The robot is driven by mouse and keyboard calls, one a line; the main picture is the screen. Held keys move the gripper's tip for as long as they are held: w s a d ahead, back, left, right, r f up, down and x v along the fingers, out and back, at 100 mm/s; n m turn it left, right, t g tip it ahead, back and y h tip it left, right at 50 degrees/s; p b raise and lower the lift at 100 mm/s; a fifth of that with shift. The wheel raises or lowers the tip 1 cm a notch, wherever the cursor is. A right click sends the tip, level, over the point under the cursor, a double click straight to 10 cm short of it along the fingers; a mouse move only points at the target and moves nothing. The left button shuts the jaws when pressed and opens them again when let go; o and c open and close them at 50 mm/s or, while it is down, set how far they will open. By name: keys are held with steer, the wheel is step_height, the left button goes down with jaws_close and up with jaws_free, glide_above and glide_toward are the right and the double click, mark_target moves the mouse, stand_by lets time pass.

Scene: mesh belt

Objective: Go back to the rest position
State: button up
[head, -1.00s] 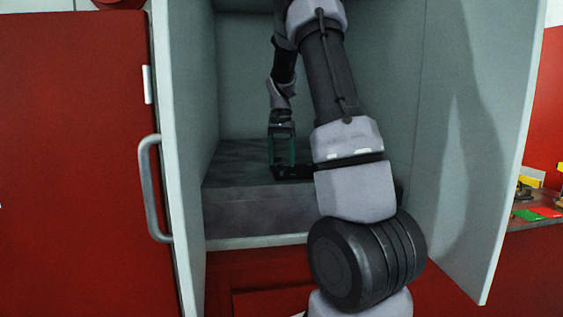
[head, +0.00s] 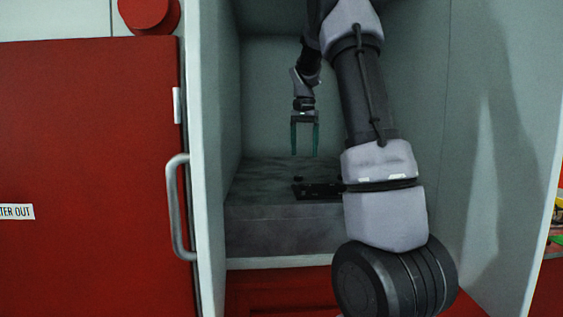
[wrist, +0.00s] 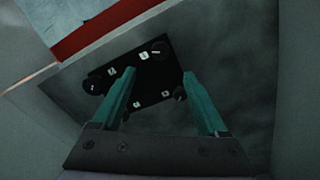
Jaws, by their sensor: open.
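My gripper (head: 304,153) is open and empty in the head view. Its two green fingers point down, above the grey block inside the open cabinet. In the wrist view my gripper (wrist: 168,92) shows both fingers spread apart. A flat black plate (head: 318,191) with knobs at its corners lies on top of the grey block (head: 275,222), below the fingers and apart from them. The plate also shows in the wrist view (wrist: 152,82), beyond the fingertips; its right part in the head view is hidden behind my arm.
Pale cabinet walls stand close on the left (head: 212,130) and right (head: 500,130) of my arm. A red door (head: 90,160) with a grey handle (head: 177,208) is at the left. Coloured items lie on a bench at the far right edge, mostly cut off.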

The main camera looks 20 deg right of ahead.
steer(key=s+a+r+n+t+y, duration=0.1)
steer(key=s+a+r+n+t, duration=0.15)
steer(key=s+a, duration=0.35)
steer(key=s+a+r+n+t+y, duration=0.1)
steer(key=s+a+r, duration=0.2)
steer(key=s, duration=0.5)
steer(key=s+a+f+n+t, duration=0.1)
steer(key=s+a+t, duration=0.1)
steer(key=s, duration=0.4)
steer(key=s+a+f+t, duration=0.1)
steer(key=s+a+f, duration=0.1)
steer(key=s+a, duration=0.2)
steer(key=s, duration=0.2)
steer(key=shift+s+a+f+n+t, duration=0.15)
steer(key=shift+s+f+n+t, duration=0.1)
steer(key=shift+s+n+t, duration=0.15)
stand_by(0.4)
